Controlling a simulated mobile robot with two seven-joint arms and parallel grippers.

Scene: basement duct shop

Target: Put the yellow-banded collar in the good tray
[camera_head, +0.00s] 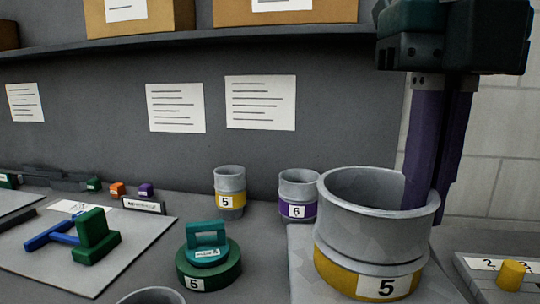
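The yellow-banded collar (365,252) is a grey metal ring with a yellow band marked 5 near its bottom. It looms large at front right and looks raised toward the camera. My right gripper (430,200) comes down from the top right with two purple fingers close together at the collar's right wall. One finger is inside the ring and the other is behind the wall, outside; the gripper looks shut on it. A smaller-looking collar (230,180), also yellow-banded and marked 5, stands upright farther back. My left gripper is not in view. I cannot identify the good tray.
A purple-banded collar (298,188) marked 6 stands near the back wall. A green round gauge (209,262) marked 5 sits left of the held collar, with another ring (152,297) cut off below. A numbered board (500,282) with a yellow peg lies right.

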